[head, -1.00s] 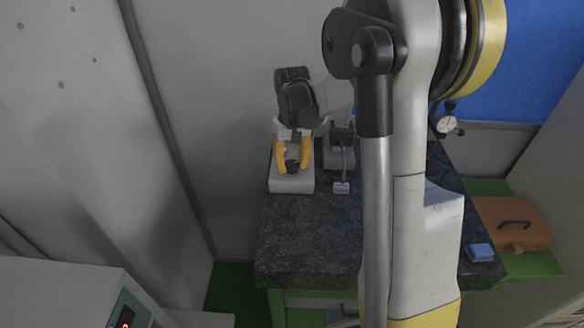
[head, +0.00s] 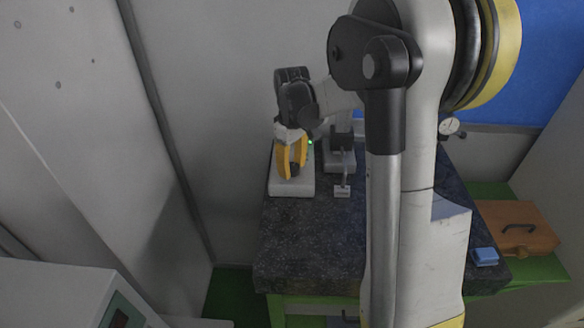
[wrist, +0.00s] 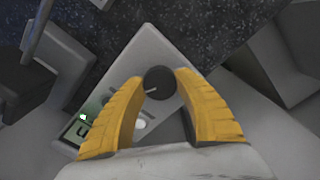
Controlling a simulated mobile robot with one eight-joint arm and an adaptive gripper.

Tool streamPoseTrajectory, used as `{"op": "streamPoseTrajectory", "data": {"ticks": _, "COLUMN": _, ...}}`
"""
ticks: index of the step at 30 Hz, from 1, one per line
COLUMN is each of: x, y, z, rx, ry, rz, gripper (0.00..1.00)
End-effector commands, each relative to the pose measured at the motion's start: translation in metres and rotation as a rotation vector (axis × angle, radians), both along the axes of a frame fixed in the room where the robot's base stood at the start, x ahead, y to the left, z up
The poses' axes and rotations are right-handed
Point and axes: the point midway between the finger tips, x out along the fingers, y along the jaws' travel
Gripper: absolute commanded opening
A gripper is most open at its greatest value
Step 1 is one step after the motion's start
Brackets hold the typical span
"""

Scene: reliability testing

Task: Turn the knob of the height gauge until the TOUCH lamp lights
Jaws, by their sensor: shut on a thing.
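The height gauge's pale base (head: 283,190) stands at the back left of the dark stone table; its pale top (wrist: 140,52) also shows in the wrist view. The dark round knob (wrist: 158,83) has a white pointer mark, which points left and slightly down. My gripper (head: 292,175) is shut on the knob, with one yellow finger on each side of it in the wrist view (wrist: 160,76). A small green lamp (wrist: 83,116) glows by a small display (wrist: 78,130); a green glow (head: 310,142) shows beside my gripper in the head view. The lamp's label is unreadable.
A grey stand with a thin rod (head: 344,172) is right of the gauge, above a small white block (head: 342,191). A dial indicator (head: 449,126), a blue block (head: 484,256) and an orange case (head: 520,228) are farther right. The table's front left is clear.

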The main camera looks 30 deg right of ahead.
Motion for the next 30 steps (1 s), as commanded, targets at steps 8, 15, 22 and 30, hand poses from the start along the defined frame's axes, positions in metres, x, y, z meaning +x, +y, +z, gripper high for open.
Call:
{"op": "streamPoseTrajectory", "data": {"ticks": 8, "x": 0.000, "y": 0.000, "z": 0.000, "rx": 0.000, "ry": 0.000, "rz": 0.004, "gripper": 0.07}}
{"op": "streamPoseTrajectory", "data": {"ticks": 15, "x": 0.000, "y": 0.000, "z": 0.000, "rx": 0.000, "ry": 0.000, "rz": 0.003, "gripper": 0.61}}
{"op": "streamPoseTrajectory", "data": {"ticks": 22, "x": 0.000, "y": 0.000, "z": 0.000, "rx": 0.000, "ry": 0.000, "rz": 0.003, "gripper": 0.61}}
{"op": "streamPoseTrajectory", "data": {"ticks": 30, "x": 0.000, "y": 0.000, "z": 0.030, "rx": 0.000, "ry": 0.000, "rz": 0.003, "gripper": 0.61}}
